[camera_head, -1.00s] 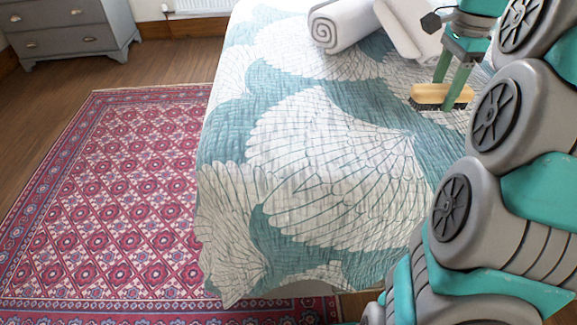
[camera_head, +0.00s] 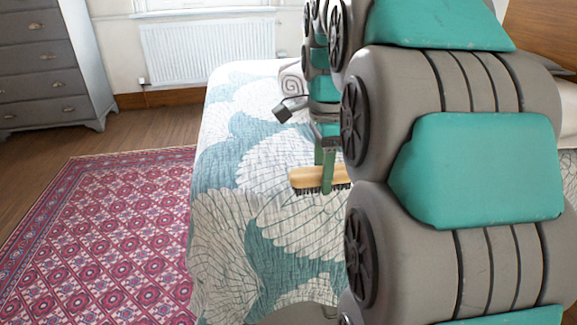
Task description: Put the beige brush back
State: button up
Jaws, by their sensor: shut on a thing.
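The beige brush (camera_head: 303,177) has a pale wooden back and dark bristles that face down. My gripper (camera_head: 325,172) is shut on it, with its green fingers pointing down across the brush. The brush is level and shows in front of the quilted bed (camera_head: 262,245). I cannot tell how high it is above the quilt. Its right end is partly hidden by my arm.
A rolled white towel (camera_head: 291,83) lies on the bed behind my gripper, mostly hidden by my arm. A grey chest of drawers (camera_head: 45,75) stands back left, and a white radiator (camera_head: 205,55) is on the far wall. A red patterned rug (camera_head: 105,235) covers open floor at left.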

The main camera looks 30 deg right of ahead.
jog(key=w, duration=0.4)
jog(key=w+p, duration=0.1)
jog(key=w, duration=0.3)
jog(key=w+f, duration=0.1)
jog(key=w, duration=0.3)
jog(key=shift+w+d, duration=0.2)
jog(key=shift+w, duration=0.1)
jog(key=shift+f+p, duration=0.4)
jog(key=shift+f, duration=1.45)
jog(key=shift+f, duration=0.1)
jog(key=o, duration=1.3)
notch_tip(320, 180, up, 12)
jog(key=shift+r+p, duration=0.15)
jog(key=shift+p, duration=0.3)
